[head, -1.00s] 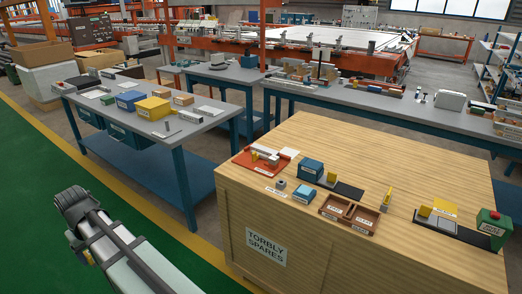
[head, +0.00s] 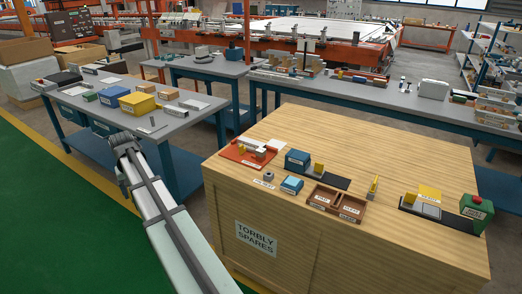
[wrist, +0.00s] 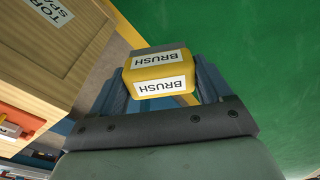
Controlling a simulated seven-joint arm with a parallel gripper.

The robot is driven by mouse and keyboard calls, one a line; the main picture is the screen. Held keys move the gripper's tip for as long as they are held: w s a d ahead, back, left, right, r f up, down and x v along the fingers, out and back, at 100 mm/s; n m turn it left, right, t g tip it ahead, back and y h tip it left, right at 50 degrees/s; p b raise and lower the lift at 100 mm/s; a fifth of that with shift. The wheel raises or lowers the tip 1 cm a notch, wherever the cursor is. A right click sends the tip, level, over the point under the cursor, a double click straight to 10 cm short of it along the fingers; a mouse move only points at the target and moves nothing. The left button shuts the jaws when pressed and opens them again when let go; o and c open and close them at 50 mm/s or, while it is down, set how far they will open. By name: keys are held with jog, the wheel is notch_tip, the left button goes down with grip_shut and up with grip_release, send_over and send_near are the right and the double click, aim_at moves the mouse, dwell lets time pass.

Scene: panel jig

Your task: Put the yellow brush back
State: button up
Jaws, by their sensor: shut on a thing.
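The yellow brush (wrist: 158,70) is a yellow block with white BRUSH labels, seen in the wrist view. My gripper (wrist: 163,88) is shut on it, with a blue-grey finger on each side. The brush is off the crate, over the green floor in that view. In the head view my arm shows at the lower left, but I cannot make out my gripper or the held brush there. The wooden crate (head: 330,253) marked TORBLY SPARES bears a brown two-compartment tray (head: 337,212) with small labels, too small to read surely.
On the crate are a red tray (head: 242,156), a blue box (head: 297,160), small yellow pieces, a dark plate and a green box with a red button (head: 477,207). The crate's far middle is bare. A grey-topped table (head: 95,118) with boxes stands at left.

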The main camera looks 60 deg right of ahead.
jog(key=s+d+r+m, duration=0.1)
jog(key=s+d+m, duration=0.25)
jog(key=d, duration=1.45)
jog(key=s+d+r+m, duration=0.1)
jog(key=s+d+m, duration=0.25)
jog(key=d, duration=1.55)
jog(key=s+d+r+m+g, duration=0.1)
jog(key=s+d+m, duration=0.2)
jog(key=s+d, duration=1.1)
jog(key=s+d+r+m, duration=0.1)
jog(key=s+d+m, duration=0.2)
jog(key=s+d, duration=1.1)
jog(key=shift+h, duration=0.4)
jog(key=shift+w+d+f, duration=0.45)
jog(key=shift+w+f, duration=0.05)
jog(key=shift+f, duration=1.1)
jog(key=shift+w+d+f, duration=0.45)
jog(key=shift+f, duration=1.15)
jog(key=shift+w+d+f, duration=0.45)
jog(key=shift+w+f, duration=0.05)
jog(key=shift+f, duration=1.1)
jog(key=shift+f, duration=0.1)
jog(key=o, duration=1)
jog(key=shift+o, duration=0.2)
